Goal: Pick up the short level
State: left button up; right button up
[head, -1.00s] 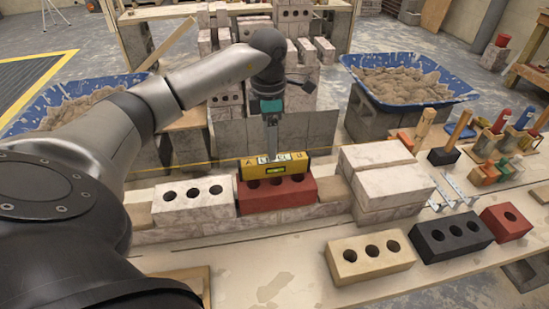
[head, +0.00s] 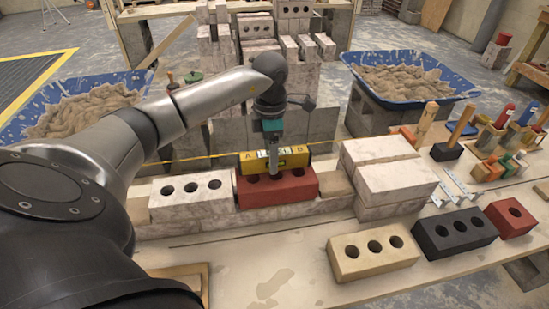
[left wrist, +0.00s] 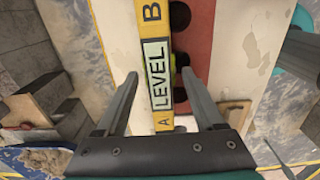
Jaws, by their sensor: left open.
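The short level (head: 296,158) is yellow with letters A and B and a pale label on top. It lies along the red brick (head: 300,187) on the low wall. In the left wrist view the level (left wrist: 157,100) runs between my fingers, its label reading LEVEL. My left gripper (head: 272,172) points down at the level, open, with one finger in front of its near face. In the left wrist view the two fingers of the gripper (left wrist: 158,77) stand on either side of the level, with gaps visible.
A white brick (head: 192,197) lies left of the red brick, and stacked pale blocks (head: 385,180) stand to the right. Tan (head: 372,262) and black (head: 453,246) bricks lie in front. Blue mortar tubs stand at left (head: 38,105) and right (head: 458,92). A yellow string runs behind the level.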

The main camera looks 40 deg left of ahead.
pick_arm(q)
jog(key=shift+c, duration=0.2)
grip_shut()
dwell(0.4)
